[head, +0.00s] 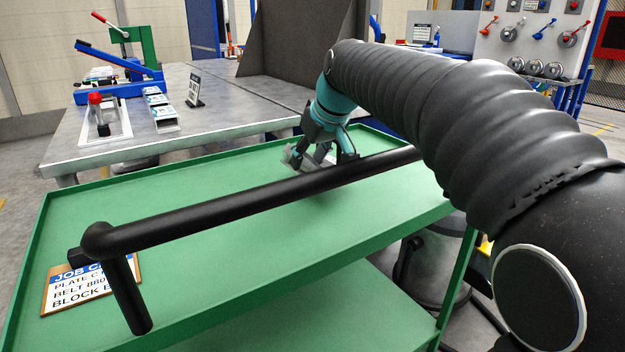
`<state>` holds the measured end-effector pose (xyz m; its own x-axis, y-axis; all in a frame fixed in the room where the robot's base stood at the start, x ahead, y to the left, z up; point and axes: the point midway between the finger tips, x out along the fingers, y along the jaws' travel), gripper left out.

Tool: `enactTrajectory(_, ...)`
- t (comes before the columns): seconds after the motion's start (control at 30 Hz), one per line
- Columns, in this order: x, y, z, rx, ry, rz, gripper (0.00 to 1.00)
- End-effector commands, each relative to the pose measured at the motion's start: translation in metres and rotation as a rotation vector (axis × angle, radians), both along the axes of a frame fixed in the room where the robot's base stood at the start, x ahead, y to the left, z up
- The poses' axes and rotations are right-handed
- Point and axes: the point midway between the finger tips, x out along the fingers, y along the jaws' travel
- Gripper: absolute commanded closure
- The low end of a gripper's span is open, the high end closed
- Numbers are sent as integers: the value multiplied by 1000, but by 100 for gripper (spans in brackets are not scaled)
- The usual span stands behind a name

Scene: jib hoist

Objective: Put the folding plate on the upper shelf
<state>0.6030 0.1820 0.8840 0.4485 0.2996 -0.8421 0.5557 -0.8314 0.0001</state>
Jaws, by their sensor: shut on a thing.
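My gripper (322,158) is over the far part of the green cart's upper shelf (230,215), just behind the cart's black handle bar. It points down and is shut on a small grey piece, which I take to be the folding plate (292,157). The plate shows at the left of the fingers; the rest is hidden by the fingers and the bar. It is low over the shelf, and I cannot tell whether it touches. The shelf has a low raised rim.
The black handle bar (235,205) crosses in front of my gripper. A job card (75,285) lies at the shelf's near left. Most of the shelf is bare. Behind stands a grey table (230,100) with a blue-and-green press (125,70), small boxes and a dark upright panel (300,45).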

Motion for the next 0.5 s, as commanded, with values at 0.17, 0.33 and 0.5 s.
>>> enactTrajectory(0.17, -2, 1, -8, 0, -2, 3, 100)
enactTrajectory(0.33, -3, 2, -32, 1, -2, 7, 100)
enactTrajectory(0.5, -2, 2, -41, 0, -4, 7, 100)
